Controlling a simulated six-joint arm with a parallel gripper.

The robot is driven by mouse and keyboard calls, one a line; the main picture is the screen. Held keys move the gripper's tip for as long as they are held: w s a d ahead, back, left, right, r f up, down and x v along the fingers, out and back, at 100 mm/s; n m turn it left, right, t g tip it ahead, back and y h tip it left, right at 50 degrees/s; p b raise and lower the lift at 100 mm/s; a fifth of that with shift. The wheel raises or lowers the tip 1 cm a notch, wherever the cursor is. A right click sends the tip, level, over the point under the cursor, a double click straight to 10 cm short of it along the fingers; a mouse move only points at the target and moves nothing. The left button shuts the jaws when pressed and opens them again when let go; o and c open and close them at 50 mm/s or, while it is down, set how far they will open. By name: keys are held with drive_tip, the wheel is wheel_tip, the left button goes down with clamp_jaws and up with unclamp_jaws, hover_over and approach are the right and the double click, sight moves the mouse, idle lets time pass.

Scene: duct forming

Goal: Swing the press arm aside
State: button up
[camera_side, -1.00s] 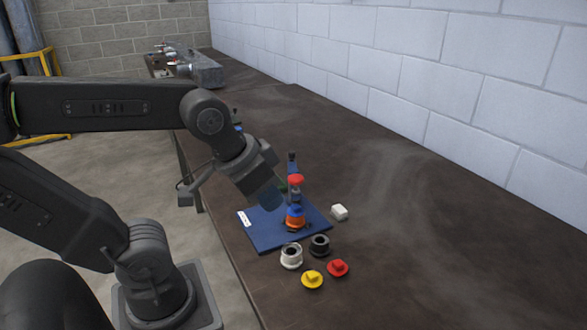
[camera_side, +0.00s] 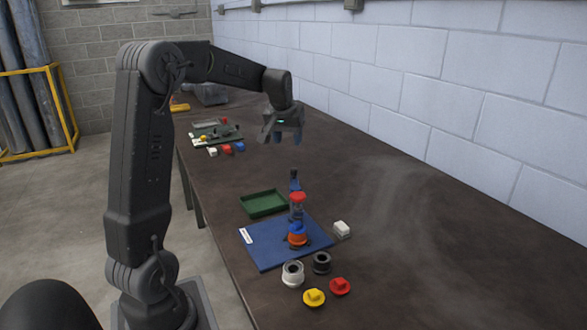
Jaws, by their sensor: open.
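The blue baseplate (camera_side: 272,252) lies on the table with a small press on it. The press has a dark blue post (camera_side: 294,183) at the back and a red-topped part (camera_side: 297,198) in front of it. Below the red top is a stack of orange and blue pieces (camera_side: 297,236). The red top looks in line above this stack; whether they touch is too small to tell. My gripper (camera_side: 284,141) is open and empty, raised above the table well behind the press.
A green tray (camera_side: 263,204) is behind the baseplate. A white block (camera_side: 342,230) is at its right. A white ring (camera_side: 293,273), a black ring (camera_side: 321,262), a yellow piece (camera_side: 314,298) and a red piece (camera_side: 340,286) lie in front. More parts (camera_side: 218,137) lie farther back.

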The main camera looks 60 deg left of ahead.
sight(294, 169)
drive_tip(key=x, duration=1.3)
drive_tip(key=shift+d, duration=0.1)
clamp_jaws()
